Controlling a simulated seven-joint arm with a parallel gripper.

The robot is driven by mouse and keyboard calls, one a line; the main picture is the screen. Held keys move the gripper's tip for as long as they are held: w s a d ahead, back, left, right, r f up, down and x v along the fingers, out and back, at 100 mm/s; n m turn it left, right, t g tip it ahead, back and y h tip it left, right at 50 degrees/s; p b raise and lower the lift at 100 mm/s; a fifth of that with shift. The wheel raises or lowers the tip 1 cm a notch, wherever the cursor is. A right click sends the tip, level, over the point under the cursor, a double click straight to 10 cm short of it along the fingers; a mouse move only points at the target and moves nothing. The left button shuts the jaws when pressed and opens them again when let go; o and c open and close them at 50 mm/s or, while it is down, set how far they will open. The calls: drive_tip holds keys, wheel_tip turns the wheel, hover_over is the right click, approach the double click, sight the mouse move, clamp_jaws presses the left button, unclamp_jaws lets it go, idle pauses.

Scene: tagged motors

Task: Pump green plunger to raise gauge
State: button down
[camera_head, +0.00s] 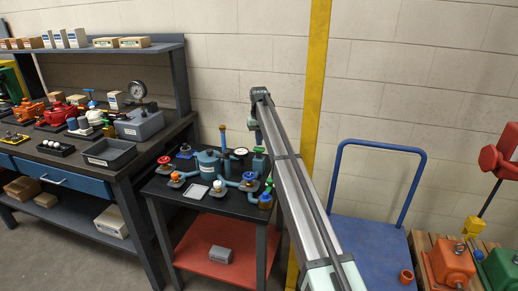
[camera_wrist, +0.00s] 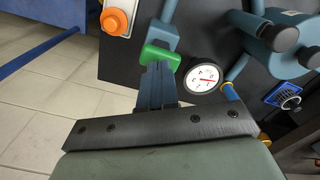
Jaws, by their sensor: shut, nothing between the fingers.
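The green plunger (camera_wrist: 161,56) is a small green cap on a blue stem in the wrist view. It also shows as a small green spot in the head view (camera_head: 259,150), just below the arm's far end. My gripper (camera_wrist: 157,70) is shut and empty, its fingertips right at the green plunger; I cannot tell whether they touch. The gauge (camera_wrist: 203,77) is a round white dial with a red needle, right of the fingers. In the head view the gauge (camera_head: 240,152) is small and its face is unreadable.
The blue tank (camera_head: 207,163) and its pipes stand on the dark table, with several coloured knobs around. An orange button (camera_wrist: 116,20) is at the wrist view's upper left. A workbench (camera_head: 120,160) stands to the left, a blue cart (camera_head: 365,245) to the right.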

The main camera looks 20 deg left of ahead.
sight(259, 148)
drive_tip(key=shift+f, duration=0.1)
drive_tip(key=shift+f, duration=1.65)
drive_tip(key=shift+r, duration=1.8)
drive_tip(key=shift+f, duration=0.15)
drive_tip(key=shift+f, duration=1.65)
drive_tip(key=shift+r, duration=1.75)
drive_tip(key=shift+f, duration=0.15)
